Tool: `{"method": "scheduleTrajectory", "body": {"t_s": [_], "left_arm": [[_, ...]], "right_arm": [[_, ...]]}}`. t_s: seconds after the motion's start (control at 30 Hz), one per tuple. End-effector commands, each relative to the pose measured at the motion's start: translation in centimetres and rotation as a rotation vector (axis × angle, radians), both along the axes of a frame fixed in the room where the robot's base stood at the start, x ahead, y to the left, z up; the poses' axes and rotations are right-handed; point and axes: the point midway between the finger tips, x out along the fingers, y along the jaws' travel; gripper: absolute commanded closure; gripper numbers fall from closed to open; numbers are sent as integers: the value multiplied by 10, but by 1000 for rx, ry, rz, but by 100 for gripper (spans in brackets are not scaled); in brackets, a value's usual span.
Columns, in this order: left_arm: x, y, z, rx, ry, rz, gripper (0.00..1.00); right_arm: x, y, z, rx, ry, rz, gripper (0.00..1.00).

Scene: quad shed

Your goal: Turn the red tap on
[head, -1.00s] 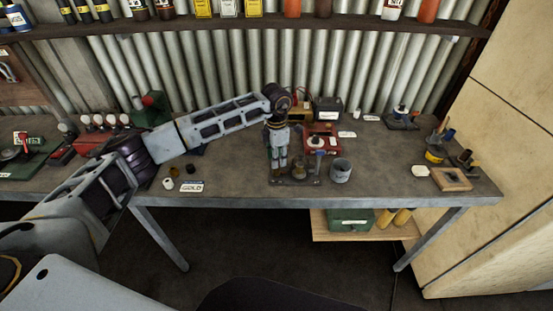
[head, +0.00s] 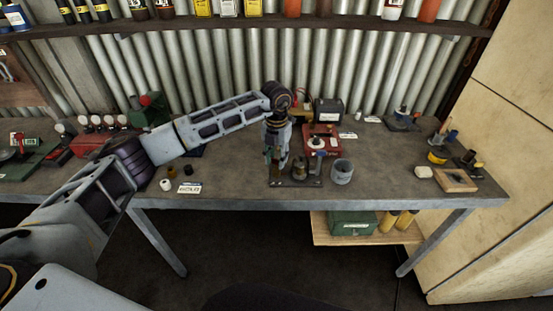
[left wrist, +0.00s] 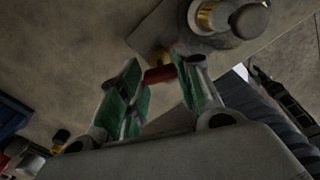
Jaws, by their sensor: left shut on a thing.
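My left gripper (head: 276,164) points down at the left end of a small dark plate with fittings (head: 310,184) near the bench's front edge. In the left wrist view its green-padded fingers (left wrist: 160,88) are shut on a small red piece, the red tap's handle (left wrist: 159,74). Most of the handle is hidden between the pads, so its exact angle cannot be told. A round brass and grey fitting (left wrist: 235,18) stands on the same plate beside the fingers. In the head view the fingers cover the red handle. My right gripper is not in view.
A grey cup (head: 342,172) stands just right of the plate, and a red box (head: 322,140) stands behind it. A black box (head: 328,111) is farther back. A label card (head: 189,188) lies to the left. The bench front (head: 230,190) is mostly clear.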

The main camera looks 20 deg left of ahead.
Motion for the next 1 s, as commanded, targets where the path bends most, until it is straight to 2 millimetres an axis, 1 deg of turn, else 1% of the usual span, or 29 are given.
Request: {"method": "scheduleTrajectory", "body": {"t_s": [0.3,0.5,0.73,1.0], "left_arm": [[0,0,1,0,-1,235,90],[1,0,1,0,-2,353,90],[1,0,1,0,-2,432,90],[1,0,1,0,-2,456,90]], "right_arm": [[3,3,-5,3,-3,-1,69],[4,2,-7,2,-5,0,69],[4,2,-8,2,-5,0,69],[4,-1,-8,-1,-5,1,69]]}}
